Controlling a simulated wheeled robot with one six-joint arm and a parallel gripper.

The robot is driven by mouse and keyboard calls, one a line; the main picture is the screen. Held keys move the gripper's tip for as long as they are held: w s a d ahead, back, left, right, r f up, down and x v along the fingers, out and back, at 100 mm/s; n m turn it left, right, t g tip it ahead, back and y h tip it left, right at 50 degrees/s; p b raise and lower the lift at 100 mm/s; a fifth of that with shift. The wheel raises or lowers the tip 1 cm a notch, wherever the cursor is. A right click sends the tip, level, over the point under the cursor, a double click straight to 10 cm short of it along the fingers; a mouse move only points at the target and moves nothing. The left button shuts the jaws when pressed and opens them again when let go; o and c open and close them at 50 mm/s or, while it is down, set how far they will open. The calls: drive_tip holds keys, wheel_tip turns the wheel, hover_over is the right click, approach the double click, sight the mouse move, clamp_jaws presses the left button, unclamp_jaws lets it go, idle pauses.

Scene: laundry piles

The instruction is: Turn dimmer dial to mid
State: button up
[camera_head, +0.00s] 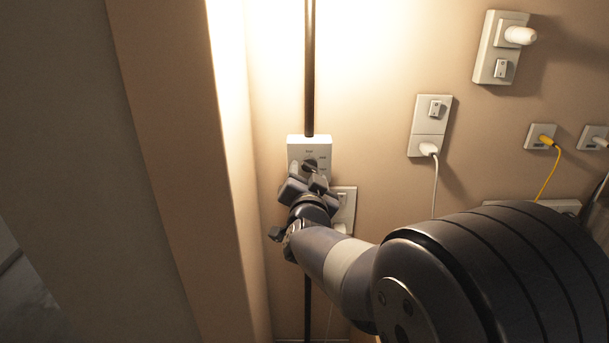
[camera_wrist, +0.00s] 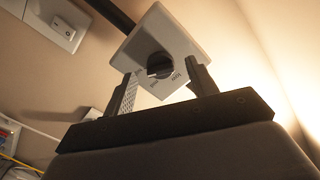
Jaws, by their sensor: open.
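The dimmer dial is a dark round knob (camera_wrist: 160,65) on a pale square plate (camera_wrist: 183,38) fixed to the wall. My gripper (camera_wrist: 162,92) is open, with one finger on each side of the knob and a gap visible to both. Its fingertips reach the plate area; I cannot tell whether they touch it. In the head view my gripper (camera_head: 307,181) partly covers the plate's lower part. Small labels surround the knob, too small to read surely.
A switch plate (camera_head: 345,208) sits just right of my gripper, partly hidden. More outlets (camera_head: 430,125) with plugs and cords are further right, including a yellow cord (camera_head: 551,172). A wall edge (camera_head: 165,150) stands close on the left. A dark conduit (camera_head: 310,70) runs above the plate.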

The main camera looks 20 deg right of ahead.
drive_tip(key=shift+x, duration=0.85)
drive_tip(key=c, duration=1)
drive_tip(key=shift+n, duration=0.4)
drive_tip(key=n+p, duration=0.2)
drive_tip(key=n, duration=0.3)
drive_tip(key=shift+s+d+n, duration=0.1)
drive_tip(key=shift+n, duration=0.3)
drive_tip(key=n+p, duration=0.2)
drive_tip(key=n, duration=0.3)
drive_tip(key=shift+d, duration=0.1)
